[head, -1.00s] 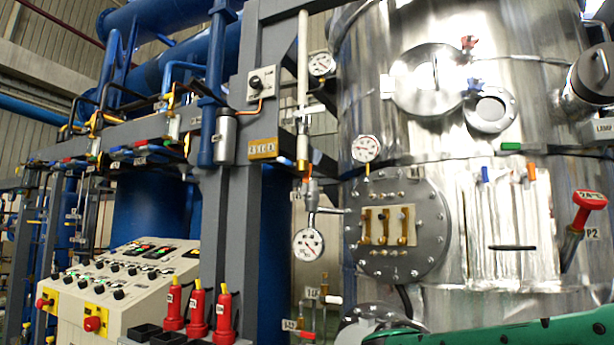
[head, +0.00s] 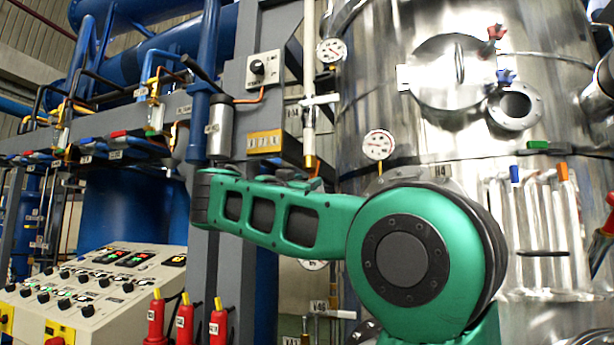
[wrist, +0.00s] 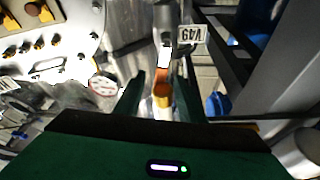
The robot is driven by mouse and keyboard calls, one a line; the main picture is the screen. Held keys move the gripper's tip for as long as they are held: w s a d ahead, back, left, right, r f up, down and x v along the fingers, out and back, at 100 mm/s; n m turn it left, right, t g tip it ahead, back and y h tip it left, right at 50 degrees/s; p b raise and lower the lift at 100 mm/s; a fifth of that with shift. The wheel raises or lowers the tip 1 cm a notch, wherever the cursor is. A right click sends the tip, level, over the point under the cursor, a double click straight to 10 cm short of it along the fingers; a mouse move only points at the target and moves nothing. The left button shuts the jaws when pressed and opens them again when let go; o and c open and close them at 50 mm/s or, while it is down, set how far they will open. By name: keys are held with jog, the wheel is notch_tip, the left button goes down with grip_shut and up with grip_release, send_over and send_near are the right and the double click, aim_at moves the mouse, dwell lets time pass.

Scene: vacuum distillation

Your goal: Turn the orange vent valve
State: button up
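In the wrist view an orange valve handle (wrist: 162,90) sits on a vertical pipe beside an upside-down V49 label (wrist: 192,34). My open gripper (wrist: 161,70) has one dark green finger on each side of this handle, with visible gaps. I cannot tell whether the handle lies fully between the fingertips in depth. In the head view my green arm covers most of this area, and my gripper is hidden. Another orange handle (head: 563,171) is on the steel tank at the right, near a blue one.
The steel tank (head: 440,165) fills the right, with a gauge (head: 378,144) and an open port (head: 515,104). A control panel (head: 95,285) and red-handled items (head: 185,322) stand at lower left. In the wrist view, a gauge (wrist: 103,86) is close to the left finger.

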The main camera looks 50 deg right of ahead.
jog(key=r+x, duration=0.2)
jog(key=x, duration=0.9)
jog(key=shift+s+a+r+m+h, duration=0.2)
jog(key=shift+s+a+m+h, duration=0.1)
jog(key=shift+a+h, duration=0.1)
grip_shut()
